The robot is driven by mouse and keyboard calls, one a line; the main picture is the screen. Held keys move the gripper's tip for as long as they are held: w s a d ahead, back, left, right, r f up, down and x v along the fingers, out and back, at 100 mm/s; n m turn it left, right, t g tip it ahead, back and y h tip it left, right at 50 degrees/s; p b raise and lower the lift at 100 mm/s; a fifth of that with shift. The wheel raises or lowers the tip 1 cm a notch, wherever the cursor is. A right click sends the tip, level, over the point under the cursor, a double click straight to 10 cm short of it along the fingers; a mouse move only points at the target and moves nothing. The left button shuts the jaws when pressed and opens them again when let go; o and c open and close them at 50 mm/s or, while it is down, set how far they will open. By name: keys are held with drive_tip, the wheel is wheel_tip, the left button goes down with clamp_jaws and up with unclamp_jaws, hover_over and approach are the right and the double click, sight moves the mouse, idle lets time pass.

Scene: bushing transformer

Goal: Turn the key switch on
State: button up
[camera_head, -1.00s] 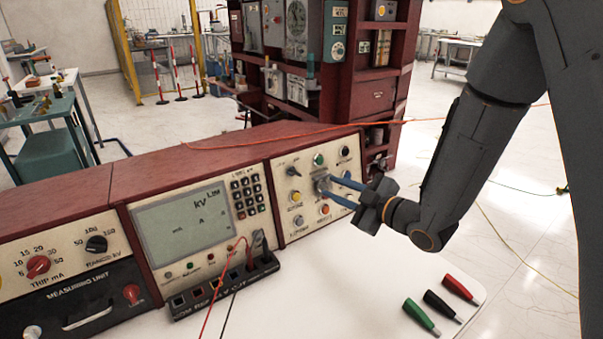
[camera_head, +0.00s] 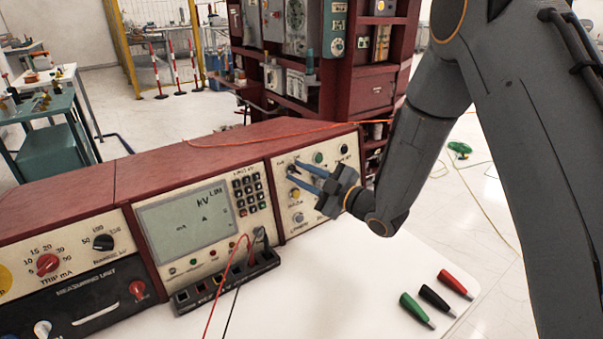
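The right control panel (camera_head: 285,225) is cream, set in the red console. A small dark switch (camera_head: 291,168) sits at its upper left and looks like the key switch; its label is too small to read. My gripper hides the panel's middle and lower right.
The meter display (camera_head: 190,222) and keypad (camera_head: 248,194) stand left of the panel. Red and black cables (camera_head: 240,262) rise from a socket strip (camera_head: 222,285). Green, black and red plugs (camera_head: 433,298) lie on the white tabletop (camera_head: 345,290), otherwise clear in front.

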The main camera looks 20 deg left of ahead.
clamp_jaws()
drive_tip(key=shift+m, duration=0.3)
drive_tip(key=m+t+h, duration=0.1)
drive_tip(key=m+t, duration=0.1)
drive_tip(key=m, duration=0.5)
drive_tip(key=m+t+h+b, duration=0.1)
drive_tip(key=m+t+h, duration=0.1)
drive_tip(key=m, duration=0.5)
drive_tip(key=m+t+h, duration=0.2)
drive_tip(key=m, duration=0.5)
drive_tip(key=shift+s+a+m, duration=0.3)
drive_tip(key=shift+s+m, duration=0.05)
drive_tip(key=shift+m, duration=0.05)
